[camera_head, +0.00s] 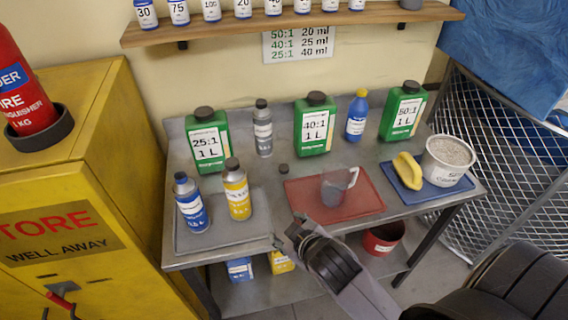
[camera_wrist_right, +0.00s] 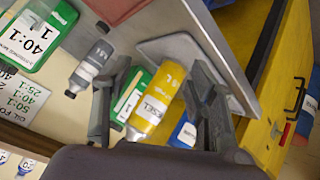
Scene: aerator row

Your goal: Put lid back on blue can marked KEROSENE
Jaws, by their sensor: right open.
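A blue can (camera_head: 191,208) with a white label stands upright on the grey tray at the left of the bench; its label is too small to read. Its top looks dark grey, and I cannot tell whether that is a lid or a bare neck. In the right wrist view the blue can (camera_wrist_right: 184,134) is partly hidden behind the yellow can. A small dark lid (camera_head: 283,169) lies loose on the bench, left of the red mat. My right gripper (camera_head: 286,230) is open and empty, in front of the red mat, apart from the lid and can. My left gripper is out of view.
A yellow can (camera_head: 237,198) stands right beside the blue can on the grey tray (camera_head: 245,238). A clear jug (camera_head: 334,190) stands on the red mat (camera_head: 310,207). Green jugs, a grey bottle (camera_head: 263,130) and a blue bottle (camera_head: 356,117) line the back.

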